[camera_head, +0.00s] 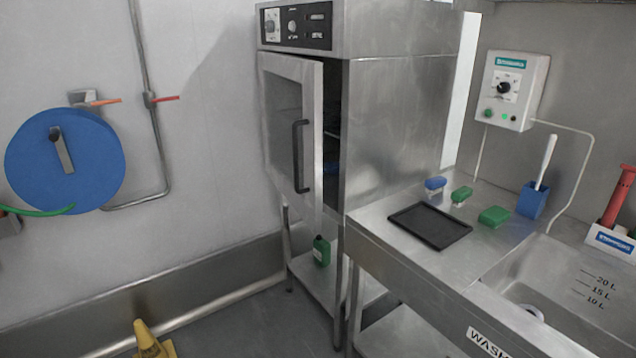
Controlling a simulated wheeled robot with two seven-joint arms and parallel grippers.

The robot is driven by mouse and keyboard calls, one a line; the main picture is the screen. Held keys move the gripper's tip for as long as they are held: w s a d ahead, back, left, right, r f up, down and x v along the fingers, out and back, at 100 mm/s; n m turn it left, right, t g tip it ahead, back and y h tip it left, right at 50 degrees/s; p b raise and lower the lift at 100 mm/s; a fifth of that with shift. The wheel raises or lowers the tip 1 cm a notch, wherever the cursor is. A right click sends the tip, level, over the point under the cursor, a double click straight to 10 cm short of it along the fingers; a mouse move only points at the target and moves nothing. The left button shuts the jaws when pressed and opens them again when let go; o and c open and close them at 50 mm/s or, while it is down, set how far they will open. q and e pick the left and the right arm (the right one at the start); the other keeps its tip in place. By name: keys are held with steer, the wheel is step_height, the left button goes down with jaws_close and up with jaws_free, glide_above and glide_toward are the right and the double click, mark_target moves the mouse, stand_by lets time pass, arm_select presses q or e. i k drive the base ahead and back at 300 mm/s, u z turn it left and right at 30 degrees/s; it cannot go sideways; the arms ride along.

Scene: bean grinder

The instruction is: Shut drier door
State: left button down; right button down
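The drier is a tall steel cabinet (400,125) on a stand in the middle of the head view, with a black control panel (296,24) on top. Its door (285,100) is ajar: a dark gap (332,120) shows between the door's right edge and the cabinet. The door has a dark vertical handle (299,156) near its right edge and a window. Something blue inside is mostly hidden. Neither of my grippers is in view.
A steel counter with a sink (570,285) stands at right, holding a black tray (430,226), brushes and a blue holder (532,200). A green bottle (321,250) stands on the drier's lower shelf. A yellow cone (149,340) and blue hose reel (64,158) are at left.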

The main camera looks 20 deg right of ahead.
mark_target(307, 201)
steer(key=u, duration=0.6)
steer(key=i, duration=1.4)
steer(key=z, duration=0.9)
